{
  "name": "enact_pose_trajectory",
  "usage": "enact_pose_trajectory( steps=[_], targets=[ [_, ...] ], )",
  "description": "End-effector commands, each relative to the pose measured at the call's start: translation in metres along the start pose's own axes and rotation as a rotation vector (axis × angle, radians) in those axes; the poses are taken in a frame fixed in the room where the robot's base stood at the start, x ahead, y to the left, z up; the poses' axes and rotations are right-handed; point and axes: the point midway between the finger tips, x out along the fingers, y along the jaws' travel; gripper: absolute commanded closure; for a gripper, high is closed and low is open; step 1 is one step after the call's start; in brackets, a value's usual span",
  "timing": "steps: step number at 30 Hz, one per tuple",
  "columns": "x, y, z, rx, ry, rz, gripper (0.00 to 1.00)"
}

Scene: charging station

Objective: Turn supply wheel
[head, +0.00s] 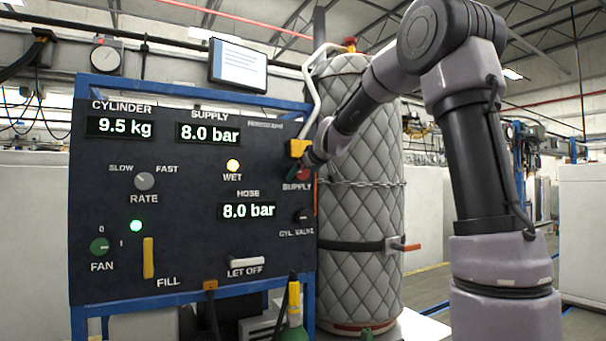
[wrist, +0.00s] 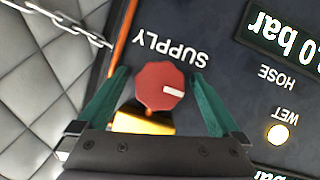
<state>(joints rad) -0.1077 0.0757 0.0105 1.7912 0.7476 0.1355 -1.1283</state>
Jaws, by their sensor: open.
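In the head view the red wheel (head: 303,174) shows only in part beside my gripper. My gripper (wrist: 158,88) is open in the wrist view, with one green finger on each side of the wheel. I cannot tell whether the fingers touch it. In the head view my gripper (head: 308,160) is at the panel's right edge, its fingers mostly hidden.
The control panel (head: 190,200) carries a rate knob (head: 144,181), a fan knob (head: 99,246), a yellow fill lever (head: 148,258) and a let-off handle (head: 247,262). A quilted cylinder (head: 360,215) with a chain stands close to the right. A yellow block (head: 298,148) sits just above the wheel.

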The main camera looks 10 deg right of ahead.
Motion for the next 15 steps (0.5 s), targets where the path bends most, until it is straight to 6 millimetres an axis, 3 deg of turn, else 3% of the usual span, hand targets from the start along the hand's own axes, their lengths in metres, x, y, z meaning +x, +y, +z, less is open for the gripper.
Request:
enact_pose_trajectory(
  steps=[4,5,9,11,15],
  targets=[
    [-0.0001,0.0,0.0001,0.0,0.0,0.0,0.0],
    [-0.0001,0.0,0.0001,0.0,0.0,0.0,0.08],
    [-0.0002,0.0,0.0002,0.0,0.0,0.0,0.61],
    [-0.0002,0.0,0.0002,0.0,0.0,0.0,0.83],
    [-0.0003,0.0001,0.0003,0.004,-0.001,-0.001,0.83]
  ],
)
